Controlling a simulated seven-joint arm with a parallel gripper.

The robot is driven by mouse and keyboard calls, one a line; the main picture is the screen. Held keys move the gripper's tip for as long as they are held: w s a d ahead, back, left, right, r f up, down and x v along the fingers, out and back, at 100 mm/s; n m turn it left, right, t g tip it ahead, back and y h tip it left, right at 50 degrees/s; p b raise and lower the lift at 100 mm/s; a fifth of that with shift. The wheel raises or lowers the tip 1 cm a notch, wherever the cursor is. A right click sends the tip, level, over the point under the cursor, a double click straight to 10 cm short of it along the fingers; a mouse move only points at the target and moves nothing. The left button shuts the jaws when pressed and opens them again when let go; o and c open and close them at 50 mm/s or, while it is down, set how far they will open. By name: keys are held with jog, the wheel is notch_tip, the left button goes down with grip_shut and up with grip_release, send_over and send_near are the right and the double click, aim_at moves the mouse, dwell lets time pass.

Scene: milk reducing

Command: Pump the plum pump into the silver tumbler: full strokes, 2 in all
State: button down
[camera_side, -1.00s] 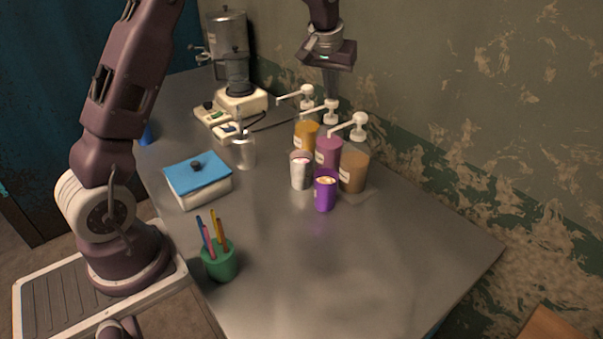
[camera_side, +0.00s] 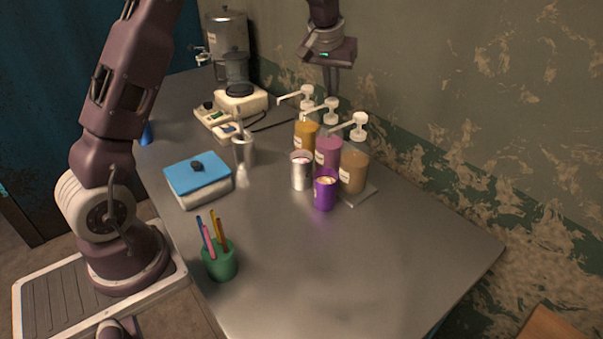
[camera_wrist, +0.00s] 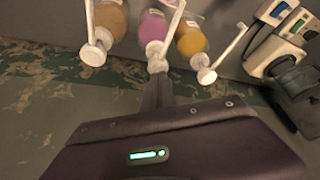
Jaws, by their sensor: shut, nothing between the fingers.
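The plum pump (camera_side: 328,150) is the middle of three bottles in a row, with a white head and a spout reaching left. Its head (camera_wrist: 157,64) shows in the wrist view just beyond my fingertips. The silver tumbler (camera_side: 301,174) stands upright in front of the plum pump, under its spout end, with whitish and pink content visible at its mouth. My gripper (camera_side: 332,92) is shut and empty, pointing down over the plum pump's head. I cannot tell whether the fingertips touch the head.
A yellow pump (camera_side: 306,136) stands behind and a tan pump (camera_side: 353,170) in front of the plum one. A purple cup (camera_side: 325,192) is close to the tumbler. A metal cup (camera_side: 243,151), blue-lidded box (camera_side: 198,178) and green pen holder (camera_side: 221,262) stand left. The front right table is clear.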

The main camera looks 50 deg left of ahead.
jog(key=shift+f, duration=1.05)
jog(key=shift+r, duration=1.45)
notch_tip(320, 180, up, 6)
